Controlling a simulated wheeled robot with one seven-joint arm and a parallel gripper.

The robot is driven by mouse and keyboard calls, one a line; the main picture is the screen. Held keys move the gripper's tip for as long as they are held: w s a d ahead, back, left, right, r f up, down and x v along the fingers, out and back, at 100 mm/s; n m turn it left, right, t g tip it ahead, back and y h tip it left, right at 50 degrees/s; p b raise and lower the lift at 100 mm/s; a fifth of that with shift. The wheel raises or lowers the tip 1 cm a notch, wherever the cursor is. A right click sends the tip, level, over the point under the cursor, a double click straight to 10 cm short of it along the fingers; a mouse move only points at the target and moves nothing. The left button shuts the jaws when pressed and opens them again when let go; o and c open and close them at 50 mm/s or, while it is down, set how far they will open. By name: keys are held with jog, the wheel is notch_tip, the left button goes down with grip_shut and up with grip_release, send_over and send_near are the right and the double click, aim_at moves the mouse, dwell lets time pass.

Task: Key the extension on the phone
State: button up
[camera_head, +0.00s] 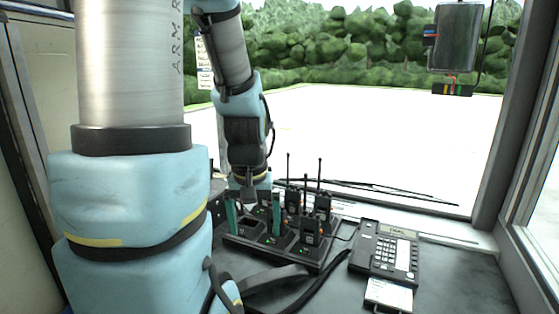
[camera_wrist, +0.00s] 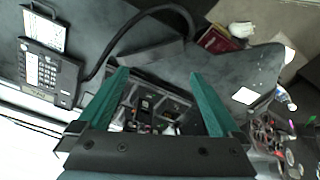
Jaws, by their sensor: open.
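The phone (camera_head: 385,253) is a dark desk set with a pale keypad and a small display, on the right of the dark counter. A white card (camera_head: 388,294) sticks out at its front edge. In the wrist view the phone (camera_wrist: 48,72) is at the upper left with the card (camera_wrist: 44,31) above it. My gripper (camera_head: 254,222) has green fingers and is over the radio charger, left of the phone and apart from it. In the wrist view my gripper (camera_wrist: 157,75) is open, with nothing held between its fingers.
A charger rack (camera_head: 272,250) with several handheld radios stands left of the phone, under my gripper. A black cable (camera_head: 325,285) runs across the counter. A windscreen rises behind. In the wrist view a red item (camera_wrist: 217,40) and clutter lie to the right.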

jog(key=shift+s+a+f+m, duration=0.3)
jog(key=shift+s+a+m, duration=0.2)
jog(key=shift+s+a, duration=0.25)
dwell(2.2)
grip_shut()
dwell(0.7)
jog(key=shift+d, duration=0.1)
dwell(0.9)
